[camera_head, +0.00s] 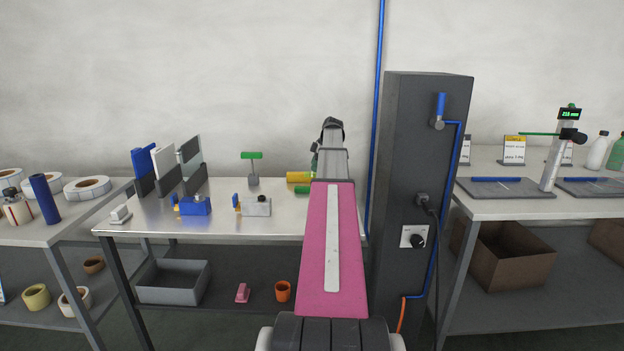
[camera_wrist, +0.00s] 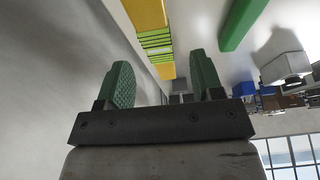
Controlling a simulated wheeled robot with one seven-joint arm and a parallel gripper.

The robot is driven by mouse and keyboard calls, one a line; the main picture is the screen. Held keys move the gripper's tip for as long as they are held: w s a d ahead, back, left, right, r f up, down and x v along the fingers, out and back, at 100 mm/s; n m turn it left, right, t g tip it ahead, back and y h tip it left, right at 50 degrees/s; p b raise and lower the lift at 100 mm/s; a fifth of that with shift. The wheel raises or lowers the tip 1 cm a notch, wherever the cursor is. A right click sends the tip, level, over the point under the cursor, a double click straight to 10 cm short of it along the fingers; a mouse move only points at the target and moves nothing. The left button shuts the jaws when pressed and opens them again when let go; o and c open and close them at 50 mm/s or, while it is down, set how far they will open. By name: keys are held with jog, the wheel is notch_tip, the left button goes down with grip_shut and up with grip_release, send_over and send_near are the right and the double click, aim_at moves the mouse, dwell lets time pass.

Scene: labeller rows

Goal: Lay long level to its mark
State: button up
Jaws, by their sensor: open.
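A yellow bar with a green-striped middle section, which looks like the long level (camera_wrist: 149,14), lies on the table by the wall. Its yellow end also shows in the head view (camera_head: 298,177), left of my arm. My gripper (camera_wrist: 160,64) has two green fingers standing apart. The yellow bar shows in the gap between them, with nothing clamped. In the head view my arm hides most of the gripper and part of the bar. A plain green bar (camera_wrist: 241,24) lies apart from the yellow one. I cannot make out the mark.
On the table (camera_head: 143,222) stand a blue block (camera_head: 195,206), a grey block (camera_head: 257,207), a green-topped stand (camera_head: 252,168) and upright panels (camera_head: 190,163). A dark column (camera_head: 410,170) rises right of my arm. The front middle of the table is bare.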

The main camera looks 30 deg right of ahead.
aim_at(312, 173)
jog(key=shift+x, duration=2.75)
jog(key=shift+d, duration=0.2)
grip_shut()
jog(key=shift+r, duration=0.4)
jog(key=r, duration=0.3)
jog(key=shift+s+a+r, duration=0.2)
jog(key=shift+a+r, duration=0.2)
jog(key=s+a+r, duration=0.5)
jog(key=a+r, duration=0.1)
jog(key=a, duration=0.3)
jog(key=shift+s+a+r, duration=0.15)
jog(key=shift+a, duration=0.1)
